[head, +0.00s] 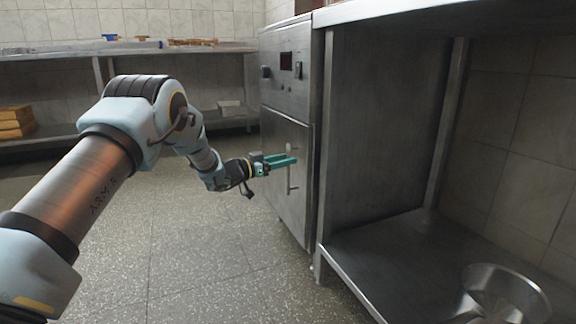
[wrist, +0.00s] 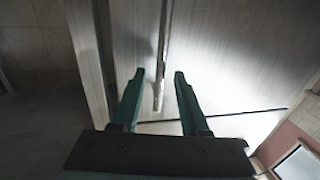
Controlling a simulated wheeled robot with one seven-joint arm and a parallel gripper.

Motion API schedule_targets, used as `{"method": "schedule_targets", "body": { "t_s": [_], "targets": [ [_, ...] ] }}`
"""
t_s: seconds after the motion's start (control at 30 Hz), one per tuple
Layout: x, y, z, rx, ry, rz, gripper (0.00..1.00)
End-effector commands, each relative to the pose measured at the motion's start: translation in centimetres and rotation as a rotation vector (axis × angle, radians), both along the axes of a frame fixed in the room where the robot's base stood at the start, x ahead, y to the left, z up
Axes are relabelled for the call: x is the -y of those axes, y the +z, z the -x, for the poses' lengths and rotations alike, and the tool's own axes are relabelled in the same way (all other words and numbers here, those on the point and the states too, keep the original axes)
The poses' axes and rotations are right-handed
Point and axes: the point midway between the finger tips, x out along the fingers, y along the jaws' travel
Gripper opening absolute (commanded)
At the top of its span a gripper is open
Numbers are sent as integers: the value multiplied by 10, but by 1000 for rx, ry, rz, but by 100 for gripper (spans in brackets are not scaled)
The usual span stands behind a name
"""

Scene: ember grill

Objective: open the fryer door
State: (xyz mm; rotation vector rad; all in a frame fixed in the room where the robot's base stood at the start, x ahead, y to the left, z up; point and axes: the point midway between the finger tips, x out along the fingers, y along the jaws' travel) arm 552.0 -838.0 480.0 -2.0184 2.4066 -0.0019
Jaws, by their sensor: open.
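The fryer (head: 287,95) is a tall steel cabinet in the middle of the head view, with its door (head: 280,205) in the lower part. The door looks shut. A thin upright bar handle (head: 289,180) stands on the door. My gripper (head: 294,160) is open at the door front, with its green fingers level with the handle's upper part. In the wrist view the handle (wrist: 160,75) runs down between the two fingertips (wrist: 157,75). I cannot tell whether a finger touches it. The fingers partly hide the handle in the head view.
A steel table (head: 345,262) with a lower shelf stands right of the fryer, with a metal bowl (head: 505,295) on that shelf. A long counter (head: 60,52) runs along the back wall. The speckled floor (head: 190,260) before the door is clear.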

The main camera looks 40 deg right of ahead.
Motion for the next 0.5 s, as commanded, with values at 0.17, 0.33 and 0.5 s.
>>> {"method": "schedule_targets", "body": {
  "t_s": [0.17, 0.33, 0.5],
  "targets": [
    [13, -1, 3, 0, 0, 0, 45],
    [14, 0, 3, -1, 1, 0, 45],
    [14, 0, 3, -1, 1, 0, 40]
  ]
}}
